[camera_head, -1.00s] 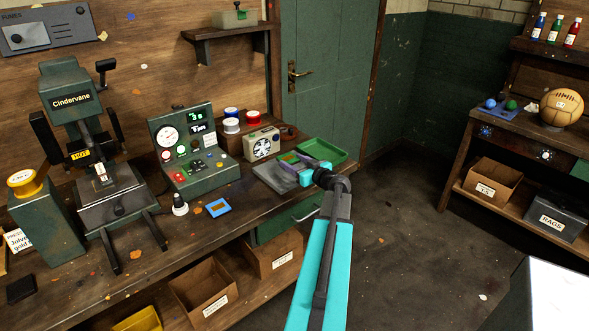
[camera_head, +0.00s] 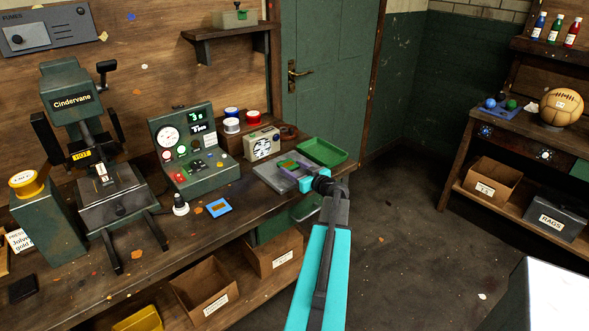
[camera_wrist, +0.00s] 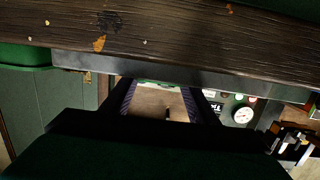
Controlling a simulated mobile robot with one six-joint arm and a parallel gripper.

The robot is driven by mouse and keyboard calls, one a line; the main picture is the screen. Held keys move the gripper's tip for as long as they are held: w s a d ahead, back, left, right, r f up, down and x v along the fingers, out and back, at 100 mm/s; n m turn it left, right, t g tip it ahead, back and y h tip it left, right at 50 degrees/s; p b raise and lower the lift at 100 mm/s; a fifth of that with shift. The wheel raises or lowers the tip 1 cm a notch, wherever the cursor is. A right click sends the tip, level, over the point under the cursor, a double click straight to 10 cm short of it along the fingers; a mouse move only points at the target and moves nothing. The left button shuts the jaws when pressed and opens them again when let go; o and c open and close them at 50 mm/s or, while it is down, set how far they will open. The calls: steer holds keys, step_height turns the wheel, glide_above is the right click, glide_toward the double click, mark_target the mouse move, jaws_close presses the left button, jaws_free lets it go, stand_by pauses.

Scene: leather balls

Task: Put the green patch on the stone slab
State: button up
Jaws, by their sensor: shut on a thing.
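The green patch (camera_head: 288,164) is a small green piece with some brown on it, at my gripper's fingertips in the head view. My gripper (camera_head: 295,169) is shut on it, low over the stone slab. The stone slab (camera_head: 268,174) is a flat grey block on the bench, left of the green tray. The patch looks above or on the slab; I cannot tell whether they touch. In the wrist view my two dark fingers (camera_wrist: 158,102) stand apart with a tan area between them; I cannot tell what that area is.
A green tray (camera_head: 322,152) lies just behind and right of the slab. A cream radio (camera_head: 262,144) and a green gauge console (camera_head: 194,150) stand to the left.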

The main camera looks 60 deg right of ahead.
steer(key=o, duration=1.1)
steer(key=shift+f, duration=0.1)
steer(key=shift+s+a, duration=0.1)
steer(key=shift+s, duration=0.1)
steer(key=b+v, duration=0.1)
steer(key=v, duration=0.4)
steer(key=b+v, duration=0.1)
steer(key=v, duration=0.5)
steer(key=shift+s+r, duration=0.3)
steer(key=shift+s, duration=0.1)
